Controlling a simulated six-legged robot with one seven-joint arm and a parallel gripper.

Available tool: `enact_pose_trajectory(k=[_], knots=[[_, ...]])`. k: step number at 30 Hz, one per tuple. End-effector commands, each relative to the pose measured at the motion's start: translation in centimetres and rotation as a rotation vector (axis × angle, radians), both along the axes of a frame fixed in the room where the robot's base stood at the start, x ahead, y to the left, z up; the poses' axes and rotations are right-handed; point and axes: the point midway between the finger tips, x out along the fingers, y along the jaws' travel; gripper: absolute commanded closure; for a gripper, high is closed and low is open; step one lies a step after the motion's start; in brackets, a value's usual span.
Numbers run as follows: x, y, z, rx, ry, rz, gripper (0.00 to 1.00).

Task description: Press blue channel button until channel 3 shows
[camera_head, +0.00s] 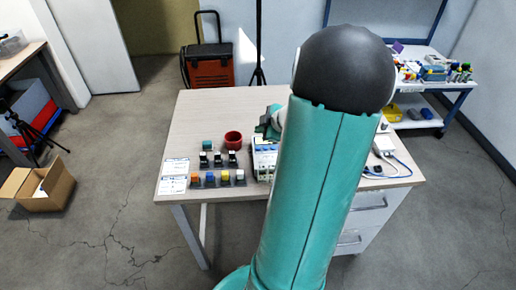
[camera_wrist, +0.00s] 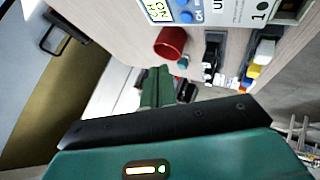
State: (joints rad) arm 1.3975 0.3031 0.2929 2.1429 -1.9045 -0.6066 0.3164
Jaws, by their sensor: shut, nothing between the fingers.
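A white boxy device (camera_head: 264,160) stands on the table, partly hidden behind my arm in the head view. In the wrist view its front panel (camera_wrist: 230,10) is at the top edge, seen rotated and cut off. It has a small pale-green display (camera_wrist: 158,9) with dark characters; I cannot read a channel number for sure. A round blue button (camera_wrist: 186,17) sits beside the display. My gripper (camera_wrist: 157,88) is shut and empty, with its green fingers apart from the panel. In the head view my gripper (camera_head: 268,122) is just behind the device.
A red cup (camera_head: 233,139) stands left of the device; it also shows in the wrist view (camera_wrist: 171,43). A white unit with cables (camera_head: 384,145) is at right. The table's back left is clear.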

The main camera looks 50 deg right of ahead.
Motion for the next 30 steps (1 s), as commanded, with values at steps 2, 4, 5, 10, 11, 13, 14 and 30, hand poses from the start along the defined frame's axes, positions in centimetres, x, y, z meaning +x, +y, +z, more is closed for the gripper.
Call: enact_pose_trajectory(k=[2, 4, 5, 10, 11, 13, 14, 30], knots=[[0.0, 0.0, -1.3, 0.004, 0.000, -0.001, 1.00], [-0.1, 0.0, -2.2, 0.005, 0.000, -0.002, 1.00], [0.0, 0.0, -2.6, 0.005, -0.001, -0.001, 1.00], [0.1, 0.1, -4.5, 0.003, 0.000, 0.001, 1.00], [0.0, 0.1, -4.8, 0.003, 0.000, 0.001, 1.00], [0.0, 0.1, -5.3, 0.002, 0.000, 0.000, 1.00], [0.0, 0.0, -5.4, 0.002, 0.000, 0.000, 1.00], [0.0, 0.0, -5.7, 0.000, 0.000, 0.000, 1.00]])
